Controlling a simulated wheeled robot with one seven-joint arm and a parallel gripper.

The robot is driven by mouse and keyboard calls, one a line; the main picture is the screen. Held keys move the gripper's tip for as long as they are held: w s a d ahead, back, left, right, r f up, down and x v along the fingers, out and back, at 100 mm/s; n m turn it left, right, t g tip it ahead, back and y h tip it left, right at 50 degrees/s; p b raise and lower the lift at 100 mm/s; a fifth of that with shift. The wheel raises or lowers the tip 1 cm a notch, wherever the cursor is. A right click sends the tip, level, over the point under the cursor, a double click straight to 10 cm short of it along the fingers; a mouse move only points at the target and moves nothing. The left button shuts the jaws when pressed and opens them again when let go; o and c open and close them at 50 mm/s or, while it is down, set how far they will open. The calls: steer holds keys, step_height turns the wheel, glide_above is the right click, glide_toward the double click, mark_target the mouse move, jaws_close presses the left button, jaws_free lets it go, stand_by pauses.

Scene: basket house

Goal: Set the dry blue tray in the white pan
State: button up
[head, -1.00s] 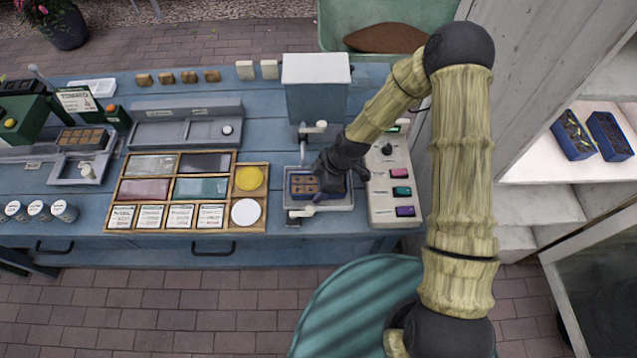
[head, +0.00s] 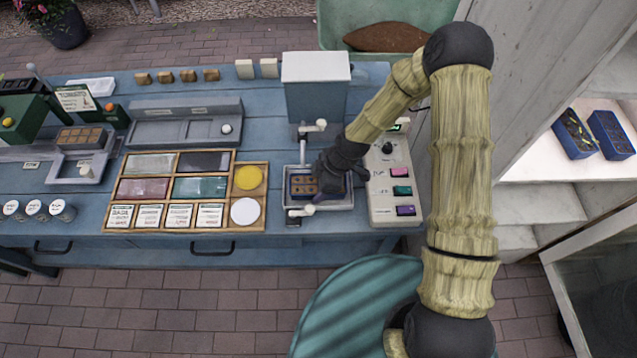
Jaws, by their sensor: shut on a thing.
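A small blue tray (head: 302,186) with brown square cells sits in a pale grey-white basin (head: 345,206) under a box-shaped tank. My gripper (head: 321,190) reaches down at the tray's right side and is shut on it. The dark gripper body hides the tray's right part and the fingertips' contact. I cannot tell whether the tray rests on the basin floor. Two more blue trays, a left one (head: 573,133) and a right one (head: 611,135), stand on the white shelf at the right.
The grey tank (head: 317,85) stands behind the basin, with white-knobbed levers close by. A control box (head: 394,185) with coloured buttons is just right. A wooden divided case (head: 185,190) lies left. A grey tray-like station (head: 185,128) is behind it. A green bin (head: 400,15) is at the back.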

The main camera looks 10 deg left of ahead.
steer(key=shift+f, duration=0.35)
steer(key=shift+r, duration=0.1)
steer(key=o, duration=1.1)
steer(key=shift+o, duration=0.2)
steer(key=shift+o, duration=0.5)
steer(key=shift+s, duration=0.15)
steer(key=shift+s, duration=0.1)
steer(key=shift+c, duration=0.3)
